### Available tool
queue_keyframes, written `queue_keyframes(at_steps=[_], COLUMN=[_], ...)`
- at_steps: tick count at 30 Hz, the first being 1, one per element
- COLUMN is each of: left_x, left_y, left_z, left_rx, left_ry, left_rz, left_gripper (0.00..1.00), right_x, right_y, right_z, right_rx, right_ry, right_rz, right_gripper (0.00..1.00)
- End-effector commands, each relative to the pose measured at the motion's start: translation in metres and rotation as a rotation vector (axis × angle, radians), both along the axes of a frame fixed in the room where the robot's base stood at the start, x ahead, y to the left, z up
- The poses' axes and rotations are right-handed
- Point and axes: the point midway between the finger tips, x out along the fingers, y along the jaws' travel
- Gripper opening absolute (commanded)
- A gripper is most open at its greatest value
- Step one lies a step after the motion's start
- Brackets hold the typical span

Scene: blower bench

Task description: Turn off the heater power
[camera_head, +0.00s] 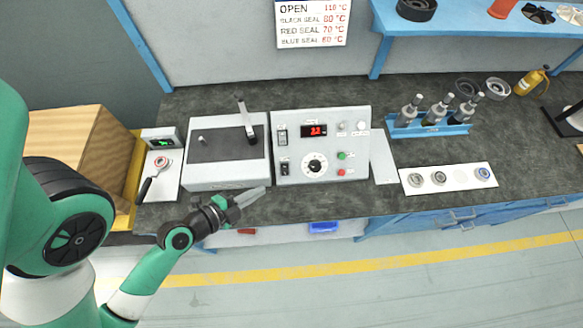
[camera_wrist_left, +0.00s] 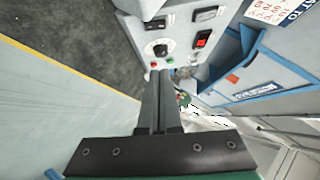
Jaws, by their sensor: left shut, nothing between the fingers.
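My right gripper is not in view.
A grey-topped device (camera_head: 225,145) with a lever stands left of the box. A scale (camera_head: 162,170) lies farther left. A blue rack (camera_head: 430,128) with bottles and a white strip (camera_head: 450,178) with rings stand to the right. A temperature sign (camera_head: 312,23) hangs behind.

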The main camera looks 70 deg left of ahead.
Motion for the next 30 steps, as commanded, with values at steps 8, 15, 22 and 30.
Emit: queue_keyframes(at_steps=[8,15,22,30], left_x=[-0.001,0.005,0.037,0.087], left_y=[0.004,0.006,0.018,0.039], left_z=[0.002,0.001,-0.012,-0.041], left_rx=[0.001,0.0,0.005,0.003], left_ry=[-0.001,0.003,-0.003,-0.005], left_rz=[0.016,0.013,0.007,0.012], left_gripper=[0.0,0.0,0.0,0.0], right_x=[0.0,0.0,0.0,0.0], right_y=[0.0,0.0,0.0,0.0], right_z=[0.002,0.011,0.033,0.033], right_rx=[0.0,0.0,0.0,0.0], right_ry=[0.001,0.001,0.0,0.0], right_rz=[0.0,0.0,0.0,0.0], right_gripper=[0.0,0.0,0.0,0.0])
